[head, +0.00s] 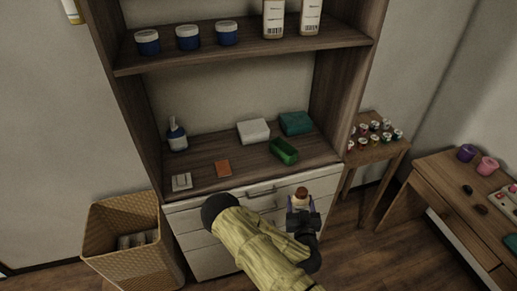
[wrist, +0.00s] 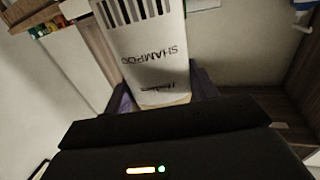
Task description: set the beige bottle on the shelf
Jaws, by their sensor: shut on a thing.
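The beige bottle (head: 301,197) is in my gripper (head: 301,207), in front of the drawers of the shelf unit. Its brown cap shows on top in the head view. In the wrist view the bottle (wrist: 155,60) stands between the two purple fingers, with a label reading "SHAMPOO" upside down and a barcode. My gripper is shut on it. The upper shelf (head: 245,55) carries blue jars and two labelled bottles. The lower shelf surface (head: 207,154) lies beyond my gripper.
On the lower surface are a blue-and-white bottle (head: 177,135), a white box (head: 253,131), a teal box (head: 296,123), a green tray (head: 284,151), an orange card (head: 222,168) and a white square (head: 181,182). A wicker basket (head: 125,250) stands left; small tables stand right.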

